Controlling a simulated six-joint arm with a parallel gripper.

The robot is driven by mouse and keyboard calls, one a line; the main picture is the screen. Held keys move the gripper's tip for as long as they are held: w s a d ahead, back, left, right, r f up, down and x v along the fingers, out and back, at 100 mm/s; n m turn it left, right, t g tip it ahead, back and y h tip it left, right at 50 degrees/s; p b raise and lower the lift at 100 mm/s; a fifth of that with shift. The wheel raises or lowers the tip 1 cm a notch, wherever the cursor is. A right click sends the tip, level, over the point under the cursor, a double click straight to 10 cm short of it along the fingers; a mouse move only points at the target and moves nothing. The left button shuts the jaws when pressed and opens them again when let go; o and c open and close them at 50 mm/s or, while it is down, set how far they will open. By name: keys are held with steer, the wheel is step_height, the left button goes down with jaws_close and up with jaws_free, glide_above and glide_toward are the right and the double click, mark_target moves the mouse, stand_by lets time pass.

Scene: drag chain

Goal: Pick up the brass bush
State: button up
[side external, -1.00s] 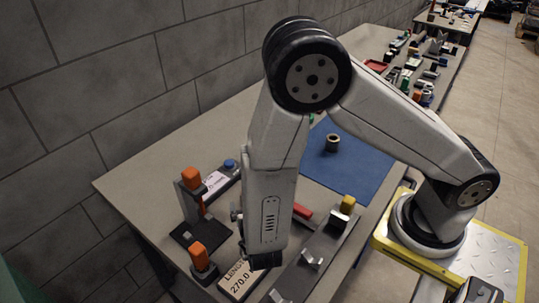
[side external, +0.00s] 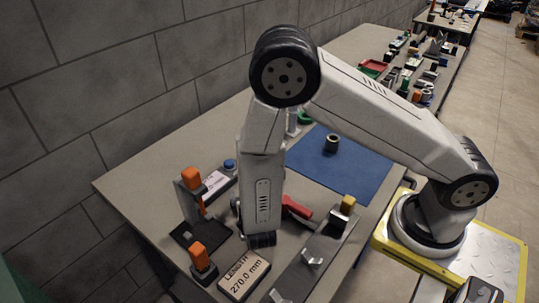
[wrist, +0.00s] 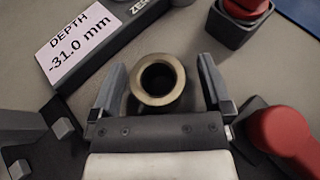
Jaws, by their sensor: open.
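The brass bush (wrist: 170,98) is a short brass ring with a dark bore, seen from above in the wrist view. It stands between the two open grey fingers of my gripper (wrist: 162,68), with a gap visible on each side, the left one smaller-looking. Whether the fingers are level with it in height I cannot tell. In the side external view my arm hides the bush, and only a bit of my gripper may show at the arm's left edge.
A display (wrist: 85,42) reading DEPTH -31.0 mm lies close by. A red part (wrist: 285,138) is close right of the fingers; a red-capped black block (wrist: 240,22) is beyond. Another dark ring (side external: 332,143) sits on the blue mat (side external: 350,172). Orange-topped stands (side external: 191,180) are at left.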

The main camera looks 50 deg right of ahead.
steer(key=shift+w+d+f, duration=0.25)
steer(key=shift+w+d, duration=0.15)
jaws_close()
stand_by(0.4)
